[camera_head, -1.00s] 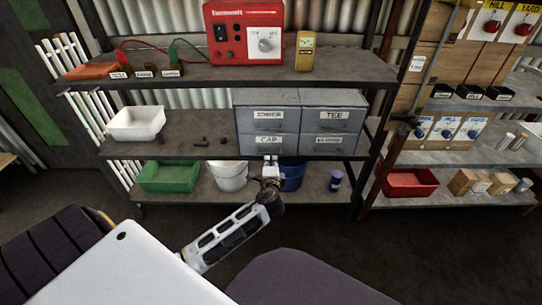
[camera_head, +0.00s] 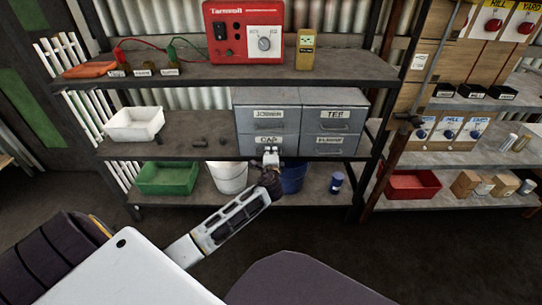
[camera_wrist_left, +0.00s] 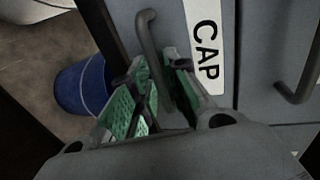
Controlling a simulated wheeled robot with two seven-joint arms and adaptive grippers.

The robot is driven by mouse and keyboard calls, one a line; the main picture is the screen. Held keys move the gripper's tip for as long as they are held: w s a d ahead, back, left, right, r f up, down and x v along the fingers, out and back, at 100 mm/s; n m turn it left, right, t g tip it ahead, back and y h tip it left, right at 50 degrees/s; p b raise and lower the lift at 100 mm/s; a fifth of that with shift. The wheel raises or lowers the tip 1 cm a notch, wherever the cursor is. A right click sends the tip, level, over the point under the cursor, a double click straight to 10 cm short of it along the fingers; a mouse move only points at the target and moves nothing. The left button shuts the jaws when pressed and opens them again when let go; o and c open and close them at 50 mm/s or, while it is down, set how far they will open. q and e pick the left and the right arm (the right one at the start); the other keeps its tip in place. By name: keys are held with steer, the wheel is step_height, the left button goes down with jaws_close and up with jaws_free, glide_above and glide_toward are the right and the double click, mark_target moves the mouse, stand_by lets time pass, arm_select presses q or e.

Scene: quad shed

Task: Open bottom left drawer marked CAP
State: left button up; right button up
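The grey cabinet of four drawers stands on the middle shelf. Its bottom left drawer, marked CAP (camera_head: 254,150), looks shut and flush. My left gripper (camera_head: 271,156) is in front of the lower part of this drawer. In the left wrist view the CAP label (camera_wrist_left: 205,45) is beside the drawer's dark bar handle (camera_wrist_left: 148,35). My left gripper (camera_wrist_left: 160,88) has its green-padded fingers apart, with the handle's far end running between them. I cannot tell whether either finger touches the handle. My right gripper is not in view.
A blue bucket (camera_head: 292,178) and a white bucket (camera_head: 229,178) stand on the shelf below the cabinet. A white tray (camera_head: 135,124) is left on the middle shelf. The neighbouring drawer's handle (camera_wrist_left: 298,85) shows at the right of the wrist view.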

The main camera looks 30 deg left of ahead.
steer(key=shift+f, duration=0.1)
arm_select(q)
jaws_close()
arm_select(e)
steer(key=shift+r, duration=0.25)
arm_select(q)
steer(key=shift+s+d, duration=0.1)
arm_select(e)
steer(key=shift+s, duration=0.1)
